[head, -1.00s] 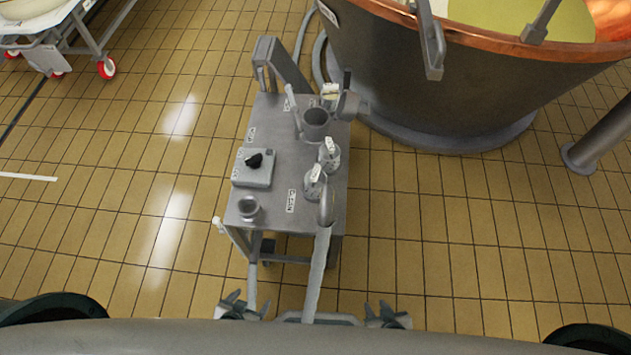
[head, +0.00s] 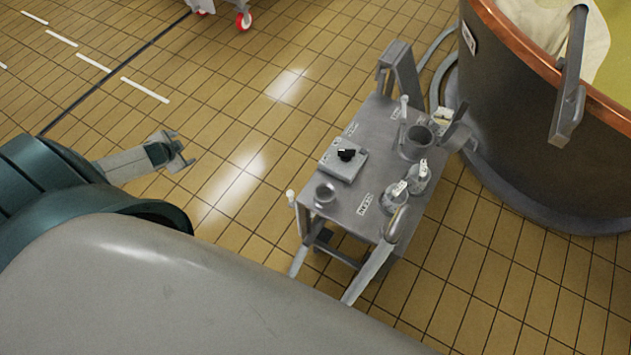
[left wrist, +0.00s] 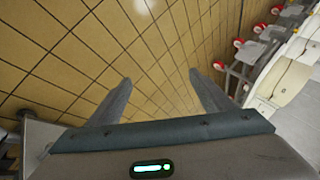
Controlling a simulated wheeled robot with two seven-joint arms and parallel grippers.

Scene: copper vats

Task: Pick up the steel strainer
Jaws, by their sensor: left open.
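I cannot tell for sure which piece is the steel strainer. The steel table (head: 345,228) in the head view holds several grey metal pieces. A small round cup-like piece (head: 325,196) stands at its front left. A larger steel pot (head: 415,143) is at the back right, with a tilted grey piece (head: 456,131) beside it at the edge. My left gripper (head: 182,152) is open and empty, over the floor left of the table and well apart from it. The left wrist view shows its two fingers (left wrist: 158,100) spread over bare tiles. My right gripper is out of view.
Two small jars with white tags (head: 418,178) and a box with a black knob (head: 343,160) share the table. A large copper-rimmed vat (head: 510,130) stands close behind on the right. Tiled floor is free left of the table. A red-wheeled cart (left wrist: 240,60) shows in the wrist view.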

